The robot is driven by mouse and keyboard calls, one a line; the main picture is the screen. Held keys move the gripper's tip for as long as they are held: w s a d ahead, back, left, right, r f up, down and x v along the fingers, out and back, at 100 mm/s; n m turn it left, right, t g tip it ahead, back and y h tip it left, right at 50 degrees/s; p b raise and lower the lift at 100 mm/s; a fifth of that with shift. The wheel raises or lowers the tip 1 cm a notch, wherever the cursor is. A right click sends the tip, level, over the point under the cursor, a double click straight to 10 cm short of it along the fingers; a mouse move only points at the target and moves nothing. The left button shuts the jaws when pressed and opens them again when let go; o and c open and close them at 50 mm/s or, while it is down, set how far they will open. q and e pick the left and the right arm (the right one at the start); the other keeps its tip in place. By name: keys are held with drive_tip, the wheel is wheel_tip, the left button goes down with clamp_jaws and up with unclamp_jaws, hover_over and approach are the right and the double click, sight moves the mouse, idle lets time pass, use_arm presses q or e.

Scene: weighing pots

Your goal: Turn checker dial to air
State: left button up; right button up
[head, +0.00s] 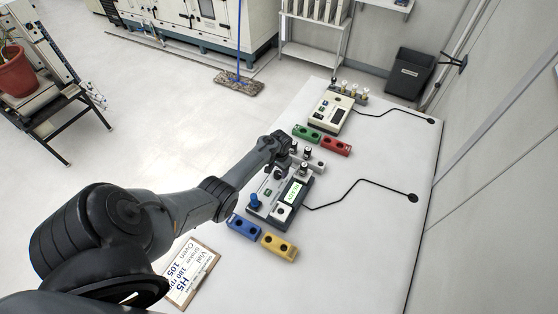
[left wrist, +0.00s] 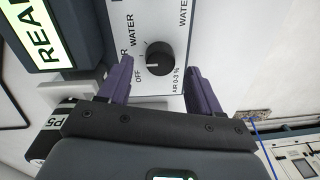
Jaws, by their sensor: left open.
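The black checker dial (left wrist: 160,58) is on a pale panel (left wrist: 172,22) in the left wrist view. Labels around it read OFF, WATER and AIR 0-3 %. The dial's exact setting is too small to tell. My left gripper (left wrist: 160,67) is open, with one purple finger on each side of the dial. A gap shows between each finger and the dial. In the head view my left gripper (head: 277,143) is at the far end of the near instrument (head: 268,204), and the dial is hidden there.
A lit display (head: 293,192) is on the near instrument. Blue (head: 243,227) and yellow (head: 279,246) blocks lie in front, green (head: 307,133) and red (head: 336,146) ones behind. A second instrument (head: 331,112) stands farther back. A clipboard (head: 190,272) lies at the front left. The table's right side is clear except for cables.

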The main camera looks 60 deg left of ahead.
sight(279, 174)
use_arm(q)
wheel_tip(279, 174, up, 9)
drive_tip(key=p, duration=0.1)
drive_tip(key=shift+d+f, duration=0.15)
drive_tip(key=shift+d, duration=0.15)
drive_tip(key=shift+w, duration=0.1)
